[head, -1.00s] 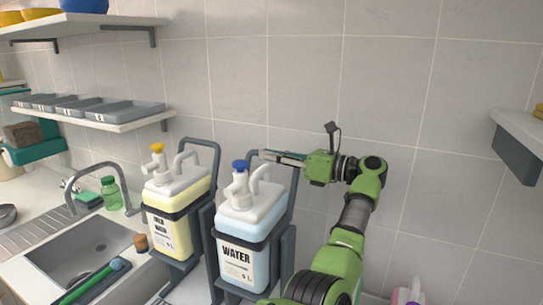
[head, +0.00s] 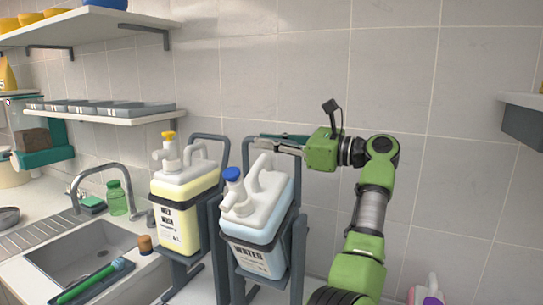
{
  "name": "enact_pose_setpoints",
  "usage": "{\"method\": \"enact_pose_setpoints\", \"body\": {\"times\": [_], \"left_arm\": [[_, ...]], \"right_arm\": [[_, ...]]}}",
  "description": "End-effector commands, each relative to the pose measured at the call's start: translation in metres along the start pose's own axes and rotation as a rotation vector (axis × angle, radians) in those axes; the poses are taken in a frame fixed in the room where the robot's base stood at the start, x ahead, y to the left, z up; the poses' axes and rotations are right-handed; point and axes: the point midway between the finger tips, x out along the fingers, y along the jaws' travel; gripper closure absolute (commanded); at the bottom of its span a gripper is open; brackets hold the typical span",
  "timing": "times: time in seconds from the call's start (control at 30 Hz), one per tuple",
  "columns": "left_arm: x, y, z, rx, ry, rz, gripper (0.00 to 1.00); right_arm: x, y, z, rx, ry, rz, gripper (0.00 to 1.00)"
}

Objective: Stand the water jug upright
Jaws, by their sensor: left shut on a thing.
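The water jug (head: 258,222) is white on top with pale blue liquid, a blue cap and a "WATER" label. It sits in a grey cradle stand (head: 300,250) and leans forward, its capped spout tipped to the lower left. My left gripper (head: 266,141), green with dark and metal fingers, is above and behind the jug. Its fingers point left and are shut at the top bar of the grey hoop behind the jug. The exact contact is small and partly hidden. My right gripper is not in view.
A yellow-filled jug (head: 178,205) stands upright in its own cradle just left. Beyond it are a sink (head: 80,255), a faucet (head: 100,172) and a green bottle (head: 117,198). Wall shelves (head: 95,118) hold grey trays. Tiled wall is close behind the gripper.

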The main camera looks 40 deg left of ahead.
Motion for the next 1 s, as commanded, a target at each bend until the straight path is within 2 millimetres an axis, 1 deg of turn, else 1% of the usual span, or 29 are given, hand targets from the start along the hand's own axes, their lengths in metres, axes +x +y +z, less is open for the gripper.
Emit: {"method": "enact_pose_setpoints", "body": {"times": [0.03,0.33,0.37,0.4,0.43,0.73,0.83,0.93,1.0], "left_arm": [[0.0,0.003,-0.001,-0.008,0.002,0.005,1.0],[0.0,0.002,0.001,-0.011,0.003,0.005,1.0],[0.0,0.002,0.0,-0.011,0.003,0.004,0.85],[0.0,0.002,0.0,-0.011,0.003,0.004,0.75],[0.0,0.002,0.0,-0.011,0.003,0.004,0.71],[0.0,0.002,0.001,-0.011,0.002,0.003,0.71],[-0.001,0.002,0.001,-0.01,0.002,0.003,0.71],[-0.008,0.001,0.001,-0.009,0.002,0.002,0.71],[-0.018,0.001,0.001,-0.008,0.002,0.0,0.71]], "right_arm": [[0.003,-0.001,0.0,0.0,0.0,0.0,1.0],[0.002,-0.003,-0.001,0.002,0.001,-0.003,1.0],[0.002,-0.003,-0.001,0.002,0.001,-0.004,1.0],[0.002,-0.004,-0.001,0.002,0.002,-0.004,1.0],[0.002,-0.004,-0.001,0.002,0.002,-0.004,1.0],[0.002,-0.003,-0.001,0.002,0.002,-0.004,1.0],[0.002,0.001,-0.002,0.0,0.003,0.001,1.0],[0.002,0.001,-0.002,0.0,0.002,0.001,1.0],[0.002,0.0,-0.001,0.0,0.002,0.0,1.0]]}}
